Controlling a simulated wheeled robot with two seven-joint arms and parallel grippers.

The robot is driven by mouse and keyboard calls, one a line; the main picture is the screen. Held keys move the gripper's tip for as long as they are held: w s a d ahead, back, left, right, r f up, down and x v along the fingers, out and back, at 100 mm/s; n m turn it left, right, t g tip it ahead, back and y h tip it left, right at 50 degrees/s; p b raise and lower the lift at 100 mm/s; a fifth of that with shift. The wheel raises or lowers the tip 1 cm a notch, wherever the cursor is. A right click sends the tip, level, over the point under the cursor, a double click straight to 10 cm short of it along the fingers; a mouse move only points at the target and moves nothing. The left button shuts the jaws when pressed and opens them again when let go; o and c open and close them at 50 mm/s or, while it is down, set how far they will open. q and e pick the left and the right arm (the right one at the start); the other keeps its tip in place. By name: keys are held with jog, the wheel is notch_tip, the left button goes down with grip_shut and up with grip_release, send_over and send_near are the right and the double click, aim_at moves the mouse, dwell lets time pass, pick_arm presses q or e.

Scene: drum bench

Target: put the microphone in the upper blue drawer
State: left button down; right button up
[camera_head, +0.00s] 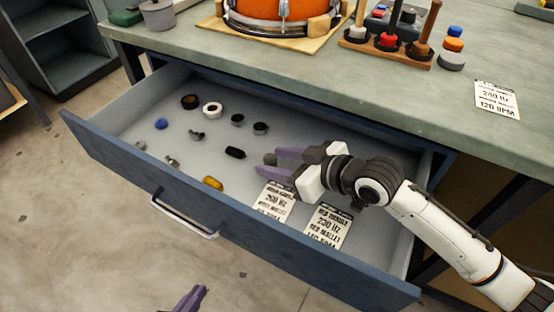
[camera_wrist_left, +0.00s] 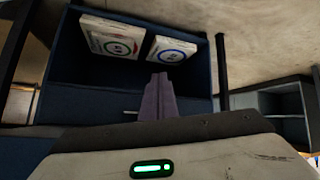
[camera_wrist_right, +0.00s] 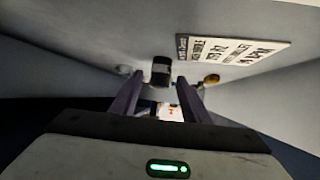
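The blue drawer (camera_head: 130,158) is pulled out below the bench top, with small items on its pale floor. My right gripper (camera_head: 268,161) is inside it, open, fingers pointing left. A small dark grey rounded thing (camera_head: 270,158) shows between its fingertips. It may be the microphone, but I cannot tell for certain. In the right wrist view a black cylinder (camera_wrist_right: 161,70) shows between and beyond the fingers (camera_wrist_right: 160,88). My left gripper (camera_head: 200,290) is low outside the drawer; in the left wrist view its fingers (camera_wrist_left: 158,80) are together and empty.
The drawer holds rings, a yellow piece (camera_head: 212,183), a black piece (camera_head: 235,152) and two printed cards (camera_head: 274,201). Its handle (camera_head: 185,217) faces the open floor. An orange drum (camera_head: 270,8) and a mallet rack (camera_head: 385,52) stand on the bench (camera_head: 300,75).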

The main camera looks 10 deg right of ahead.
jog(key=shift+r, duration=0.25)
jog(key=p+v, duration=0.2)
jog(key=v, duration=0.5)
jog(key=shift+s+d+r, duration=0.1)
jog(key=shift+s, duration=0.05)
dwell(1.1)
